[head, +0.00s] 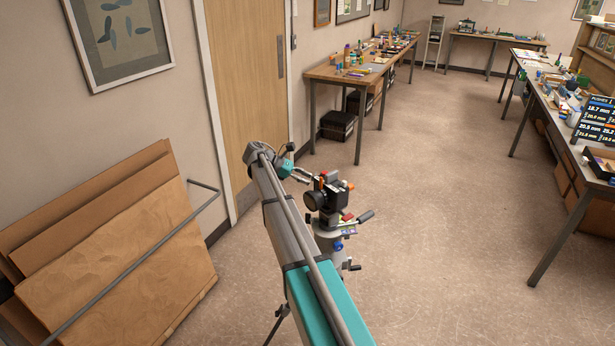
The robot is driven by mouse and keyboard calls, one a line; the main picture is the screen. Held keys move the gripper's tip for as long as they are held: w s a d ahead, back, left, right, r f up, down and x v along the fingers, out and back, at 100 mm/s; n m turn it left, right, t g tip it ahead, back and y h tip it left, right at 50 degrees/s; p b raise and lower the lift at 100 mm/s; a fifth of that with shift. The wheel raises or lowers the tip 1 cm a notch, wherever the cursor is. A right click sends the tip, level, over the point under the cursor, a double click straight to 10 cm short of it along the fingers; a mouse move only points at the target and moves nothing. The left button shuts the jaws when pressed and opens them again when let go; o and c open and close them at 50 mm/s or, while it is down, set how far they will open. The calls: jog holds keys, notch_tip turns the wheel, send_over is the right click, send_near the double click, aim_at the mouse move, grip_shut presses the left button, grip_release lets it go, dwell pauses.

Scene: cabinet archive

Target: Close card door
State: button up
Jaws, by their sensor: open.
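A black camera (333,196) with orange and red parts sits on a grey tripod head (328,238) with a blue knob, just right of my arm. Its round lens (315,201) faces left. Its card door is too small to make out at this distance. My gripper (304,176) is at the far end of my grey and teal arm, close to the camera's upper left side. It looks open and empty. I cannot tell whether its fingertips touch the camera.
A tripod handle (366,216) sticks out right of the camera. Cardboard sheets (110,240) and a metal rail (130,268) stand at the left by a closed wooden door (245,80). Cluttered tables (345,77) line the back and right. The floor (440,200) right of the tripod is clear.

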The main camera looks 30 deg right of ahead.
jog(key=s+a+f+m+t+y, duration=0.2)
jog(key=s+a+f+m+y, duration=0.1)
jog(key=s+a, duration=0.5)
jog(key=s+a+f+m+t+y, duration=0.2)
jog(key=s+a+f+m+y, duration=0.2)
jog(key=s+a, duration=0.4)
jog(key=s+a+f+m+t+y, duration=0.3)
jog(key=s+a, duration=0.4)
jog(key=s, duration=0.3)
jog(key=shift+s+a+f+m+y+b, duration=0.3)
jog(key=shift+s+a+f+m+y, duration=0.1)
jog(key=shift+f+m+y, duration=0.15)
